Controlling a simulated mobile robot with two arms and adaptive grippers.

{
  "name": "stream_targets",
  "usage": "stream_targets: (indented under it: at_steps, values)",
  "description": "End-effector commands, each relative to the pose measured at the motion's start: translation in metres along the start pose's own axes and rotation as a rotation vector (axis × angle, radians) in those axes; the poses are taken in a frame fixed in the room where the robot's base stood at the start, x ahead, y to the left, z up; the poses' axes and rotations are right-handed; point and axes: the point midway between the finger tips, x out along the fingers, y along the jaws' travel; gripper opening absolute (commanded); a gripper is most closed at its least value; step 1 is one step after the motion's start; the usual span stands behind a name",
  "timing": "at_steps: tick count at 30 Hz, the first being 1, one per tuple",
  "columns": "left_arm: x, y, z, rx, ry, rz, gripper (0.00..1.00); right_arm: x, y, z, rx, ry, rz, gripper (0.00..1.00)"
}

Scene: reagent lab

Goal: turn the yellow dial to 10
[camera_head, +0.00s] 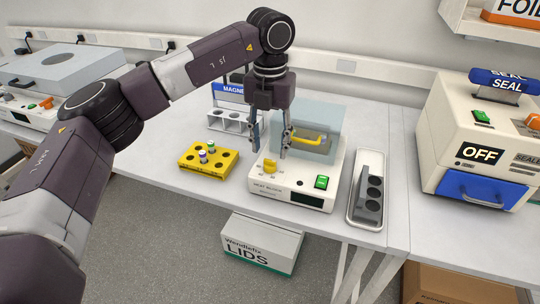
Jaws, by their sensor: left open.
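The yellow dial (270,166) is on the left of the front face of the cream heat block (292,193). The scale marks around it are too small to read, so I cannot tell its setting. A green switch (321,182) is to its right. A clear bluish cover with a yellow handle (308,139) stands on top of the block. My left gripper (270,152) points down from above, its fingers apart on either side of a spot just above and behind the dial. It looks empty, and I cannot tell whether it touches the dial or cover. My right gripper is not in view.
A yellow tube rack (189,165) with a few vials stands left of the heat block. A white magnet rack (231,117) is behind it. A grey tray with a dark holed block (362,208) is at right. The sealer (452,135), showing OFF, stands farther right.

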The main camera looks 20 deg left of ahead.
Motion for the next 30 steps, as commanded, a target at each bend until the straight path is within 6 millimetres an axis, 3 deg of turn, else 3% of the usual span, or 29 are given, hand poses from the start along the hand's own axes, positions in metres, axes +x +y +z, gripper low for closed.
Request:
stream_targets:
  at_steps: [6,12,30]
  values:
    - [-0.047,-0.001,0.001,0.0,-0.003,-0.001,0.41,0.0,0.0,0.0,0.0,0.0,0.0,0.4]
    - [-0.069,0.0,0.001,0.0,-0.001,0.001,0.41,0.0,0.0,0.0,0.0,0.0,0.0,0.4]
    - [-0.073,0.0,0.0,0.0,0.0,0.0,0.41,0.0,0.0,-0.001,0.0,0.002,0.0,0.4]
